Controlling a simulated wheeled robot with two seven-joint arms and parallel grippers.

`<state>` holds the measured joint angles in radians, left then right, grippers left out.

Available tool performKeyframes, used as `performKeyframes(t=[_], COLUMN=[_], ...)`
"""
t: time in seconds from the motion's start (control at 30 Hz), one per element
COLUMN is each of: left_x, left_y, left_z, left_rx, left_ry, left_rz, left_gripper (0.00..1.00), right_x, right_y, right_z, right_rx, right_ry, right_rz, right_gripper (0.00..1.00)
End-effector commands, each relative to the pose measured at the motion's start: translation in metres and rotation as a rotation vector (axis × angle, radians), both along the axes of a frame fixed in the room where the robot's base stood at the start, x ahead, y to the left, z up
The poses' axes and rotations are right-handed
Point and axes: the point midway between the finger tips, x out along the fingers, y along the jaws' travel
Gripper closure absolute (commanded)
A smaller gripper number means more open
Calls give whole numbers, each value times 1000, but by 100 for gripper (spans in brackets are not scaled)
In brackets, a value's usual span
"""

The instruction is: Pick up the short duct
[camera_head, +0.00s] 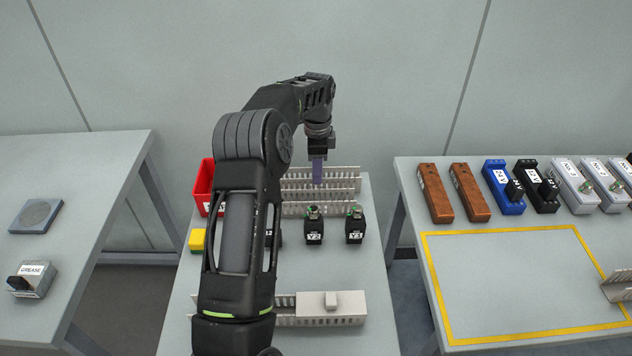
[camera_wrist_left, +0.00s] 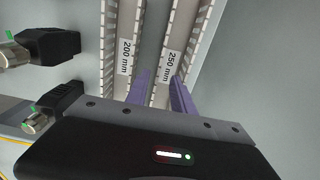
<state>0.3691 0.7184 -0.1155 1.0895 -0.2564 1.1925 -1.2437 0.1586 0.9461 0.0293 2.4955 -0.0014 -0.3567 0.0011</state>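Two grey slotted ducts lie side by side at the back of the middle table. In the left wrist view, one is labelled 200 mm (camera_wrist_left: 124,58) and the other 250 mm (camera_wrist_left: 172,66). In the head view, the nearer duct (camera_head: 330,208) and the farther duct (camera_head: 335,173) show partly behind my arm. My left gripper (camera_head: 317,172) points down over them with its purple fingers. In the left wrist view, the fingers (camera_wrist_left: 161,94) are apart, with nothing clearly held between them. I cannot tell how high the tips are. My right gripper is out of view.
Black valves (camera_head: 314,226) stand in front of the ducts. A red bin (camera_head: 204,186) and yellow block (camera_head: 197,240) are at left. Another duct (camera_head: 345,319) with a grey block lies at the front. The yellow-framed area (camera_head: 520,285) on the right table is mostly bare.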

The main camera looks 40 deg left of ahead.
Motion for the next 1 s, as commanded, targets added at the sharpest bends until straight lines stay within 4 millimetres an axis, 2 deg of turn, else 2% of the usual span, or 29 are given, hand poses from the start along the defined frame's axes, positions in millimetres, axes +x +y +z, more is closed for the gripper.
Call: performKeyframes(t=[0.27, 0.63, 1.0], left_x=[-1, -4, -4], left_y=[0, 0, 0], left_z=[-4, -49, -51], left_rx=[-1, 1, 1], left_ry=[2, 1, -1], left_rz=[0, 0, 1], left_gripper=[71, 71, 71], right_x=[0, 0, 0], right_y=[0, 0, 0], right_z=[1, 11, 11], right_rx=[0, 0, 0], right_ry=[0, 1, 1], right_rz=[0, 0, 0], right_gripper=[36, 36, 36])
